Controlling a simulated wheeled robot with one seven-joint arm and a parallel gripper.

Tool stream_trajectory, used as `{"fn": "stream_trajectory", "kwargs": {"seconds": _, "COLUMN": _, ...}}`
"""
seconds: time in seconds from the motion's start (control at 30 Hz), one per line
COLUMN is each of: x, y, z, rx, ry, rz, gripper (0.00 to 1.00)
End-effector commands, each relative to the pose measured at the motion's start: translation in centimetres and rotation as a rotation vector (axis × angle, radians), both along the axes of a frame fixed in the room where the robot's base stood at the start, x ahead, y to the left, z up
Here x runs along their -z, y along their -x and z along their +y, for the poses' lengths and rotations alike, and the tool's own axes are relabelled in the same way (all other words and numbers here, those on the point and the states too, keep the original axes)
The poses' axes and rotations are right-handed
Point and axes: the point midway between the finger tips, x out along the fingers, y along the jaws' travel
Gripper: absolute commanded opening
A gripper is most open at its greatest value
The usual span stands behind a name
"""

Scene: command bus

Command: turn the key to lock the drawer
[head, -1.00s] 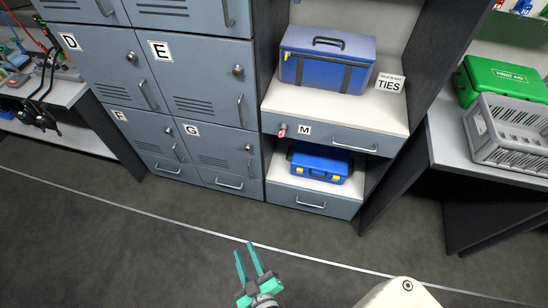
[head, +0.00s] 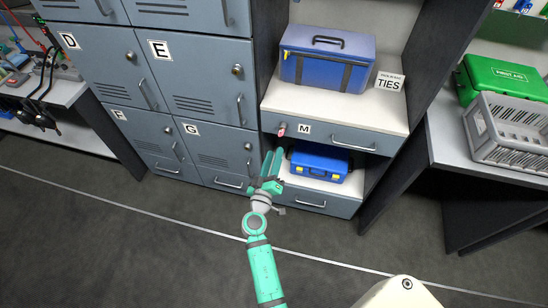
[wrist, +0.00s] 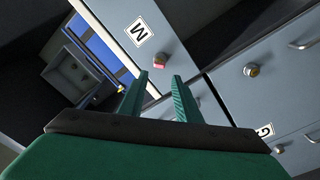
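The drawer marked M (head: 318,137) is a blue-grey front with a bar handle, and looks closed. A small key with a red and white tag (head: 281,131) sits in the lock at its left end. In the wrist view, the tag (wrist: 158,66) shows between my fingertips and the M drawer front (wrist: 162,35) lies ahead. My green gripper (head: 272,160) is just below the key in the head view. In the wrist view, my gripper (wrist: 161,78) has its two fingers apart with nothing held. The key's shaft cannot be made out.
A blue toolbox (head: 326,60) stands on the shelf above the drawer. A smaller blue case (head: 318,162) sits in the open bay below, partly beside my gripper. Lockers (head: 205,92) with knobs and handles stand to the left. The floor in front is clear.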

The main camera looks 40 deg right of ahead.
Motion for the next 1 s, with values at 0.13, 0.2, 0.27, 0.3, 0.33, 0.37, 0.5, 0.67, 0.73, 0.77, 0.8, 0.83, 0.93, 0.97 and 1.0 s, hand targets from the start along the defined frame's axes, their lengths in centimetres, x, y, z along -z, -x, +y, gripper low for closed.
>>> {"fn": "stream_trajectory", "kwargs": {"seconds": 0.13, "x": -0.1, "y": -0.3, "z": -0.7, "rx": 0.004, "ry": 0.001, "rz": -0.001, "gripper": 0.3}}
{"fn": "stream_trajectory", "kwargs": {"seconds": 0.2, "x": -0.1, "y": -0.6, "z": -1.0, "rx": 0.006, "ry": 0.001, "rz": -0.001, "gripper": 0.3}}
{"fn": "stream_trajectory", "kwargs": {"seconds": 0.27, "x": -0.1, "y": -0.9, "z": -1.4, "rx": 0.007, "ry": 0.0, "rz": -0.002, "gripper": 0.3}}
{"fn": "stream_trajectory", "kwargs": {"seconds": 0.3, "x": -0.1, "y": -1.1, "z": -1.7, "rx": 0.006, "ry": 0.0, "rz": -0.001, "gripper": 0.3}}
{"fn": "stream_trajectory", "kwargs": {"seconds": 0.33, "x": -0.1, "y": -1.2, "z": -1.9, "rx": 0.006, "ry": 0.0, "rz": -0.001, "gripper": 0.3}}
{"fn": "stream_trajectory", "kwargs": {"seconds": 0.37, "x": -0.1, "y": -1.4, "z": -2.1, "rx": 0.006, "ry": 0.0, "rz": -0.001, "gripper": 0.3}}
{"fn": "stream_trajectory", "kwargs": {"seconds": 0.5, "x": -0.1, "y": -2.2, "z": -3.0, "rx": 0.006, "ry": 0.0, "rz": 0.0, "gripper": 0.3}}
{"fn": "stream_trajectory", "kwargs": {"seconds": 0.67, "x": -0.2, "y": -3.1, "z": -3.9, "rx": 0.003, "ry": 0.0, "rz": 0.0, "gripper": 0.3}}
{"fn": "stream_trajectory", "kwargs": {"seconds": 0.73, "x": -0.3, "y": -3.5, "z": -4.4, "rx": 0.003, "ry": -0.001, "rz": -0.001, "gripper": 0.3}}
{"fn": "stream_trajectory", "kwargs": {"seconds": 0.77, "x": -0.3, "y": -3.7, "z": -4.6, "rx": 0.003, "ry": -0.001, "rz": -0.001, "gripper": 0.3}}
{"fn": "stream_trajectory", "kwargs": {"seconds": 0.8, "x": -0.3, "y": -3.9, "z": -4.8, "rx": 0.003, "ry": -0.001, "rz": -0.001, "gripper": 0.3}}
{"fn": "stream_trajectory", "kwargs": {"seconds": 0.83, "x": -0.3, "y": -4.1, "z": -5.0, "rx": 0.004, "ry": -0.001, "rz": 0.0, "gripper": 0.3}}
{"fn": "stream_trajectory", "kwargs": {"seconds": 0.93, "x": -0.3, "y": -4.6, "z": -5.6, "rx": 0.003, "ry": -0.001, "rz": -0.001, "gripper": 0.3}}
{"fn": "stream_trajectory", "kwargs": {"seconds": 0.97, "x": -0.3, "y": -4.8, "z": -5.8, "rx": 0.003, "ry": -0.001, "rz": -0.001, "gripper": 0.3}}
{"fn": "stream_trajectory", "kwargs": {"seconds": 1.0, "x": -0.3, "y": -4.9, "z": -6.0, "rx": 0.003, "ry": 0.0, "rz": 0.0, "gripper": 0.3}}
